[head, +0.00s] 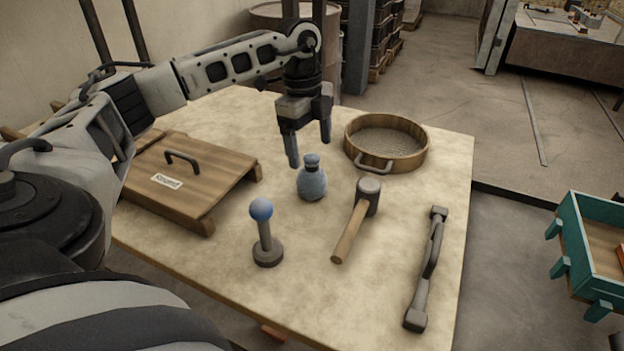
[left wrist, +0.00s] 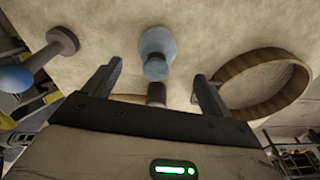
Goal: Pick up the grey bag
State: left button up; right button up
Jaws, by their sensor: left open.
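In the left wrist view the bag (left wrist: 157,45) shows beyond the fingertips, roughly centred between the two fingers of the gripper (left wrist: 158,71). I cannot tell whether a finger touches the bag's neck. My right gripper is not in view.
A round wooden sieve (head: 387,145) stands behind right of the bag. A mallet (head: 357,220) lies to its right, a blue-knobbed lever (head: 265,235) stands front left, a wooden lid (head: 185,180) lies left. A dark bar handle (head: 428,268) lies near the right edge.

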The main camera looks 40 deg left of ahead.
aim_at(312, 173)
pick_arm(q)
jog(key=shift+s+d+f, duration=0.1)
jog(key=shift+d+f, duration=0.05)
jog(key=shift+f, duration=1.05)
jog(key=shift+s+d+f, duration=0.1)
jog(key=shift+d+f, duration=0.1)
jog(key=shift+f, duration=0.95)
jog(key=shift+d+f, duration=0.15)
jog(key=shift+f, duration=1.05)
jog(key=c, duration=1.1)
